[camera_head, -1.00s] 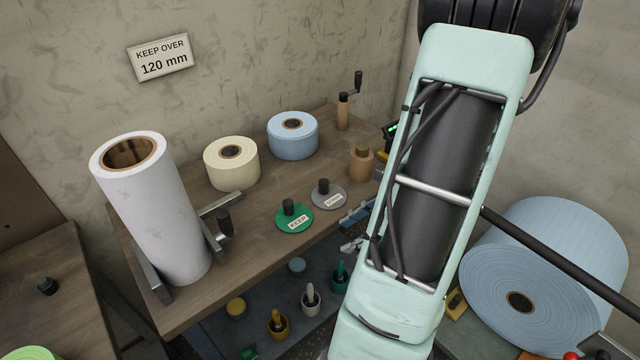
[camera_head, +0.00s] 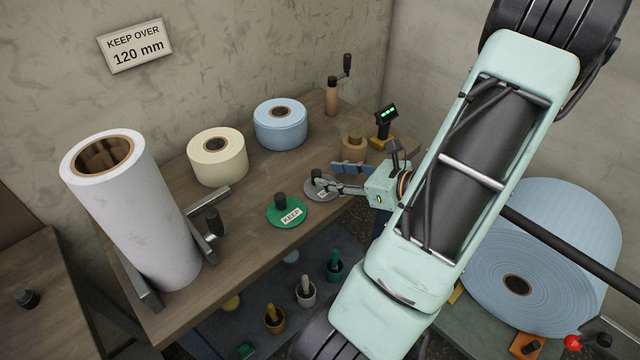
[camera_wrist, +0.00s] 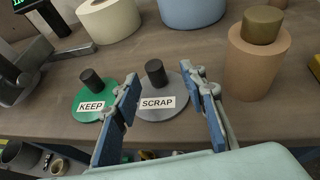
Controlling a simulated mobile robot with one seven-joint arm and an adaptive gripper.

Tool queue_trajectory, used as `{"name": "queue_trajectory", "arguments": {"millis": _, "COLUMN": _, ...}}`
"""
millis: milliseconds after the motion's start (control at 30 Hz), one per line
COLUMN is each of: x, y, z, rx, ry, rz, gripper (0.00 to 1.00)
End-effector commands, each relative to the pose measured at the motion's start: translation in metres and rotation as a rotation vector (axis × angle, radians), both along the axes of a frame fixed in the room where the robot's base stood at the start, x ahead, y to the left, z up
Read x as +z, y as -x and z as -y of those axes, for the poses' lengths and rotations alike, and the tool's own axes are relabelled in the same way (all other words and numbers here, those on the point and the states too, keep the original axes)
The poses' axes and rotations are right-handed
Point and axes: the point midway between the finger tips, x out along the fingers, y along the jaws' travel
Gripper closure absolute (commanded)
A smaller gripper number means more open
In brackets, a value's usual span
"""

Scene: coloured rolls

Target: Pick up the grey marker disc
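The grey marker disc (camera_head: 318,190) lies flat on the wooden bench, with a black knob on top and a label. The wrist view shows the disc (camera_wrist: 178,110) more fully, and its label reads SCRAP. My gripper (camera_head: 325,183) reaches over the bench from the right and partly covers the disc in the head view. In the wrist view my gripper (camera_wrist: 162,85) is open, its two blue-padded fingers apart, with the black knob between them in the picture. I cannot tell whether the fingers touch the disc. Nothing is held.
The green KEEP disc (camera_head: 287,212) lies close beside the grey disc, to its left. A cream roll (camera_head: 217,158) and a blue roll (camera_head: 280,126) stand behind. A tan cylinder (camera_wrist: 256,65) stands to the right in the wrist view. A tall white roll (camera_head: 135,215) stands at left.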

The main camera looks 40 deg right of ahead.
Motion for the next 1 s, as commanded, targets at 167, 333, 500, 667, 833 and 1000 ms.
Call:
{"name": "queue_trajectory", "arguments": {"millis": 167, "x": -0.013, "y": -0.019, "z": -0.013, "rx": 0.004, "ry": -0.005, "rz": 0.001, "gripper": 0.61}}
{"name": "queue_trajectory", "arguments": {"millis": 333, "x": -0.021, "y": -0.038, "z": -0.018, "rx": 0.004, "ry": -0.001, "rz": 0.0, "gripper": 0.61}}
{"name": "queue_trajectory", "arguments": {"millis": 500, "x": -0.022, "y": -0.042, "z": -0.019, "rx": 0.002, "ry": 0.0, "rz": 0.0, "gripper": 0.61}}
{"name": "queue_trajectory", "arguments": {"millis": 667, "x": -0.022, "y": -0.041, "z": -0.019, "rx": 0.002, "ry": 0.0, "rz": 0.0, "gripper": 0.66}}
{"name": "queue_trajectory", "arguments": {"millis": 833, "x": -0.022, "y": -0.041, "z": -0.019, "rx": 0.002, "ry": 0.0, "rz": 0.0, "gripper": 0.84}}
{"name": "queue_trajectory", "arguments": {"millis": 1000, "x": -0.022, "y": -0.041, "z": -0.019, "rx": 0.002, "ry": 0.0, "rz": 0.0, "gripper": 1.0}}
